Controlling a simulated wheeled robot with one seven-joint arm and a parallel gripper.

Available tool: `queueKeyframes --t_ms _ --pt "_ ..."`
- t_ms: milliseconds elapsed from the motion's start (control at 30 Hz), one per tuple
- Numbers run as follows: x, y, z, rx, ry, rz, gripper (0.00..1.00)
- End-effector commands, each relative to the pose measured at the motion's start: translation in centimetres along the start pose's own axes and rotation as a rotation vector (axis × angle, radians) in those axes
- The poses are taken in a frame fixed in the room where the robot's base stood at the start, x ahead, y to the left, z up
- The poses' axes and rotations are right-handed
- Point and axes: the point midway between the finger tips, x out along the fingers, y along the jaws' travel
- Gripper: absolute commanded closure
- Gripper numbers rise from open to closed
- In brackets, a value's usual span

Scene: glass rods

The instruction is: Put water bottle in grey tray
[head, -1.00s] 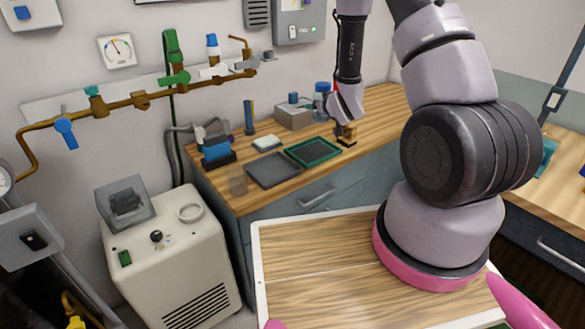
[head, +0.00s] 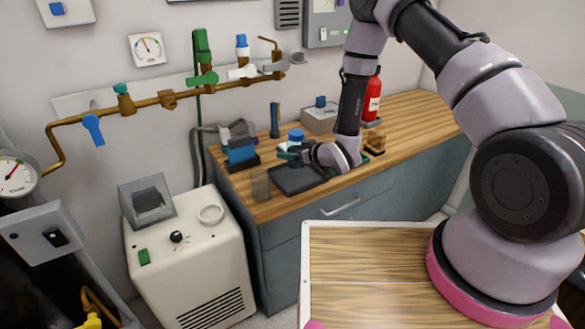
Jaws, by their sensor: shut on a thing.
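The water bottle shows its blue cap (head: 296,135) just above my gripper (head: 292,153). My gripper is shut on it, and its body is mostly hidden by the fingers. The cap points up, so the bottle looks about upright. The dark grey tray (head: 292,186) lies on the wooden counter, just below and in front of my gripper. The bottle is over the tray's back part in the picture. I cannot tell whether its base touches the tray.
A green tray (head: 365,157) is partly hidden behind my wrist. A red bottle (head: 372,98) stands behind my arm. A clear glass (head: 261,185) and a blue holder (head: 240,152) stand left of the grey tray. A grey box (head: 320,118) sits at the back.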

Motion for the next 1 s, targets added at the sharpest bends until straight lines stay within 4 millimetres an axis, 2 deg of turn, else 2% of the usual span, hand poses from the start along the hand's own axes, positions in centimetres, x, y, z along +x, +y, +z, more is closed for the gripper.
queueKeyframes --t_ms 233,433,800,833,867,900,1000 --pt "0.9 0.0 2.1 0.000 0.000 0.000 0.94" --pt "2.0 0.0 4.7 0.000 0.001 0.000 0.94" --pt "2.1 0.1 5.1 0.001 0.001 0.002 0.94" --pt "2.1 0.1 5.1 0.001 0.000 0.002 0.14" --pt "2.1 0.1 5.1 0.001 0.000 0.001 0.03" --pt "2.1 0.1 5.1 0.001 0.000 0.001 0.00" --pt "2.1 0.1 5.1 0.001 0.000 0.001 0.00"
